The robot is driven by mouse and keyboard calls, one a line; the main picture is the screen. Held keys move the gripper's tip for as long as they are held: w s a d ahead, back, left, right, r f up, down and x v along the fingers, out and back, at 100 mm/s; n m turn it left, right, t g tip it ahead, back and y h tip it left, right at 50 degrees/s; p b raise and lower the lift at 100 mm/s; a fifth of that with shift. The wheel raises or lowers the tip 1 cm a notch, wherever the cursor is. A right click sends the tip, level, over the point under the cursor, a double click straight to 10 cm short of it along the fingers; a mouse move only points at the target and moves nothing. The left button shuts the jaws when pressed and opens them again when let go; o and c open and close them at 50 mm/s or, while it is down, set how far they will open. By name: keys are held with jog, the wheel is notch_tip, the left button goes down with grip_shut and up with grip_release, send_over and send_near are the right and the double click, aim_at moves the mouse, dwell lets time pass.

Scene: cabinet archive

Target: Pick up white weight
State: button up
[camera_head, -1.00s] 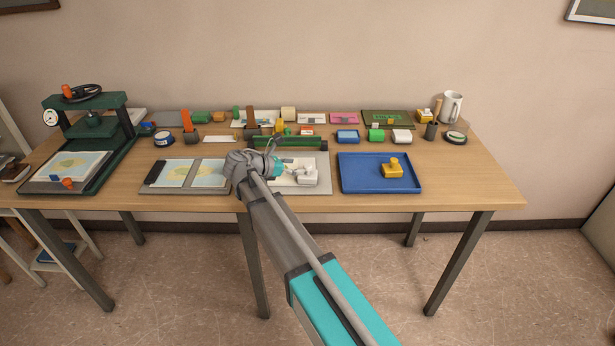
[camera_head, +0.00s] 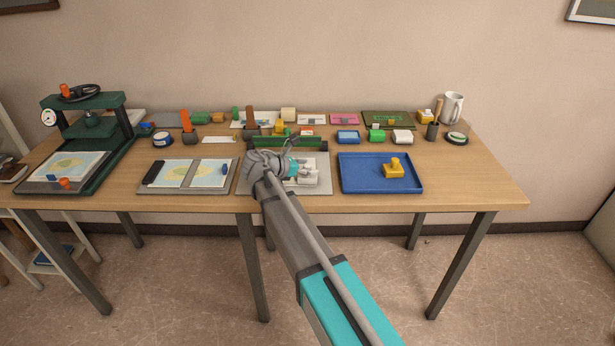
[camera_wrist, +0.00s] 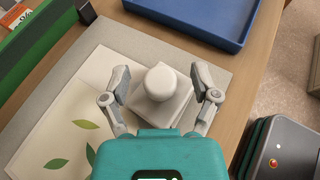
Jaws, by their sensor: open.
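The white weight (camera_wrist: 160,84) has a square base and a round knob on top. In the wrist view it sits between the two fingers of my gripper (camera_wrist: 163,86), which is open with a gap on both sides of the knob. The weight rests on a pale sheet with green leaf prints (camera_wrist: 62,130). In the head view the white weight (camera_head: 309,177) is partly hidden behind my gripper (camera_head: 306,166), on the grey board (camera_head: 318,188) near the table's front edge.
A blue tray (camera_head: 355,180) with a yellow weight (camera_head: 394,169) stands just right of the board. A green bar (camera_head: 290,141) lies along the board's back edge. A map board (camera_head: 205,174) is to the left. Several small objects line the back of the table.

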grip_shut()
dwell(0.3)
jog(key=shift+r, duration=0.15)
dwell(0.3)
notch_tip(320, 180, up, 3)
jog(key=p, duration=0.3)
jog(key=s+d+r+p, duration=0.3)
jog(key=s+r+p, duration=0.6)
jog(key=s, duration=0.4)
jog(key=shift+s+r+p, duration=0.35)
jog(key=shift+p, duration=0.2)
